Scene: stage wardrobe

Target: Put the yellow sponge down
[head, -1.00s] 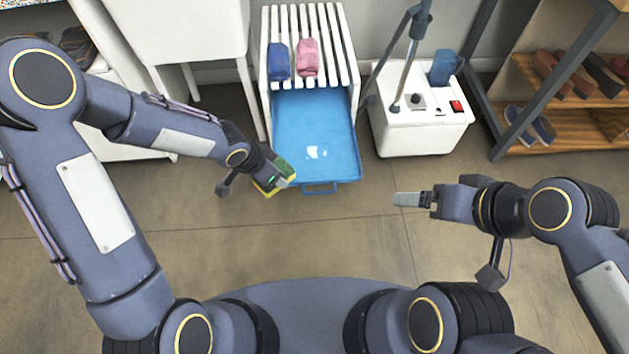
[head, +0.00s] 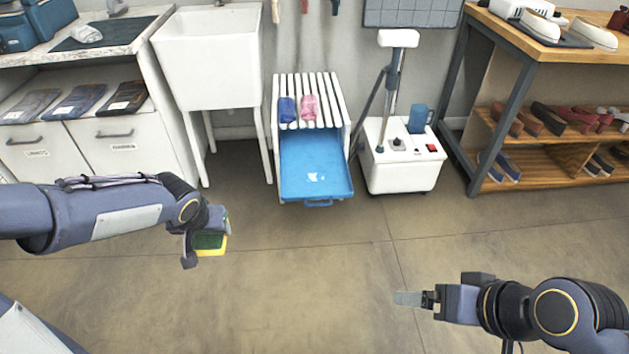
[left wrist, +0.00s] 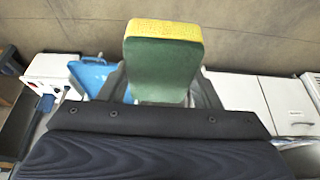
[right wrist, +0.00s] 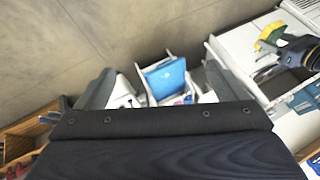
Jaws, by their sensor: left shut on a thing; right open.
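The sponge (head: 210,244) is yellow on one side and dark green on the other. My left gripper (head: 207,228) is shut on it, left of and nearer to me than the blue tray, seemingly above the floor. In the left wrist view the sponge (left wrist: 165,60) stands out between the fingers, green face to the camera and yellow edge on top. The sponge (right wrist: 268,36) also shows at the upper right of the right wrist view. My right gripper (head: 418,299) is open and empty over the floor at the right; its spread fingers show in its wrist view (right wrist: 155,85).
A blue tray (head: 315,170) juts from a white slatted rack (head: 331,98) holding a blue and a pink bundle. A white sink (head: 207,60) stands left, a white machine with a blue mug (head: 419,118) right, then shoe shelves (head: 555,150). The floor in front is clear.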

